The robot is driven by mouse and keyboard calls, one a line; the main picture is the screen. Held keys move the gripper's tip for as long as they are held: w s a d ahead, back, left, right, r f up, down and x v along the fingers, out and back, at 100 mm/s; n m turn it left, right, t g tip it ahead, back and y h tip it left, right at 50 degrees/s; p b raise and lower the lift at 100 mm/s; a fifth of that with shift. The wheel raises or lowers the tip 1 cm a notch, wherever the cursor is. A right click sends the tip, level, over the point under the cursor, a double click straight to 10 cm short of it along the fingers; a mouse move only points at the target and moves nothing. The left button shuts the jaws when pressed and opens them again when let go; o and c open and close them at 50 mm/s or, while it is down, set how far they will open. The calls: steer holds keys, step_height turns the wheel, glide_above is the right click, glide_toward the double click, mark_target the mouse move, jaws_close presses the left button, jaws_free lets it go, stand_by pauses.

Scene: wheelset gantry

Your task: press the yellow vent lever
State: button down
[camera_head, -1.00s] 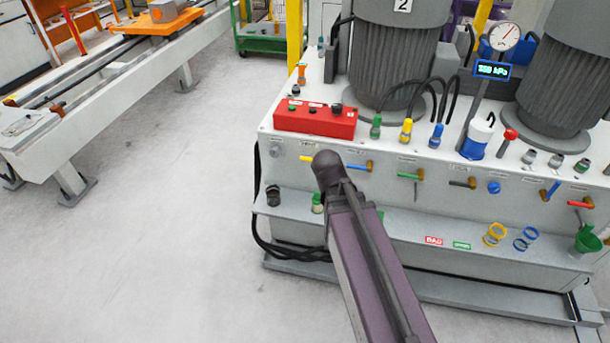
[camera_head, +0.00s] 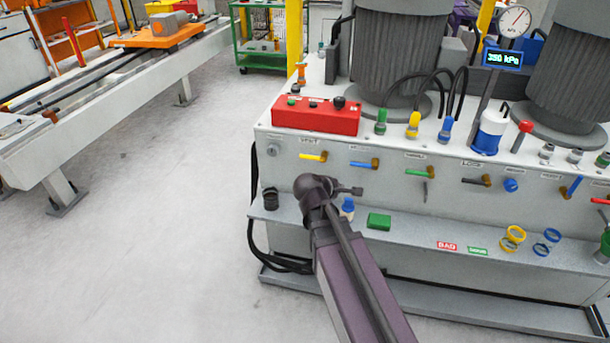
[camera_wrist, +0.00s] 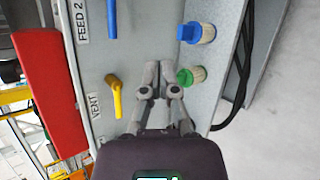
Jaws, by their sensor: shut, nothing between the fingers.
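The yellow vent lever (camera_head: 313,156) sits on the front panel of the grey cabinet, below the red control box. In the wrist view the yellow lever (camera_wrist: 116,93) is beside the "VENT" label, left of my fingers and apart from them. My gripper (camera_wrist: 160,78) is shut and empty. In the head view my gripper (camera_head: 357,191) is below and right of the lever, pointing right; my wrist partly hides it.
A blue lever (camera_head: 363,164) is right of the yellow one; it also shows in the wrist view (camera_wrist: 111,18). Blue-topped (camera_wrist: 196,33) and green-topped (camera_wrist: 191,76) fittings stand close to my fingers. The red control box (camera_head: 316,115) is above. Floor left of the cabinet is clear.

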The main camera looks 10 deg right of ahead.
steer(key=w+a+f+n+t+y+b, duration=0.1)
steer(key=w+a+f+n+t+b, duration=0.8)
steer(key=n+b, duration=0.9)
steer(key=a+f+t+b, duration=0.1)
steer(key=a+b, duration=0.1)
steer(key=shift+w+a+n+b, duration=0.3)
steer(key=shift+w+a+b, duration=0.05)
steer(key=shift+w, duration=0.05)
steer(key=w+d+r+p, duration=0.1)
steer(key=w, duration=0.2)
steer(key=w+d+r+p, duration=0.1)
steer(key=w+r+p, duration=0.1)
steer(key=w, duration=0.1)
steer(key=w+d+r+p, duration=0.1)
steer(key=w+d, duration=0.1)
steer(key=w, duration=0.2)
steer(key=shift+r, duration=0.15)
steer(key=shift+a+r+p, duration=0.1)
steer(key=shift+a+p, duration=0.1)
steer(key=shift+p, duration=0.1)
stand_by(0.6)
